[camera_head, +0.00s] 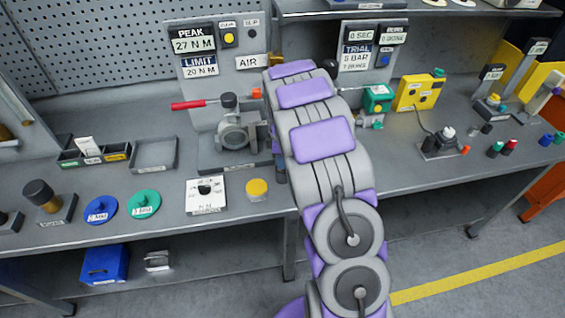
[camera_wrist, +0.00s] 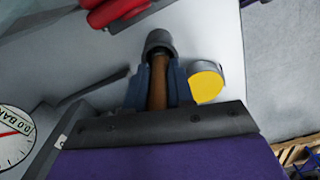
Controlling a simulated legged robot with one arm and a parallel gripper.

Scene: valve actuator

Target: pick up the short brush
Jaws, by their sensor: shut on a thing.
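My gripper (camera_wrist: 156,80) shows in the wrist view with its two blue-grey fingers shut on a short thing with a brown handle and a dark grey round head, which looks like the short brush (camera_wrist: 158,43). The brown handle lies between the fingers and the head sticks out past their tips. The handle's lower end is hidden by the dark gripper body. I cannot tell whether the brush touches the surface behind it. In the head view my purple and grey arm hides the gripper and the brush.
A yellow-topped round thing (camera_wrist: 206,82) sits close right of the fingers. Red parts (camera_wrist: 115,10) and a pressure dial (camera_wrist: 14,137) are near. On the bench (camera_head: 110,233) stand a grey tray (camera_head: 154,154), a red-handled valve rig (camera_head: 233,132) and a green box (camera_head: 377,98).

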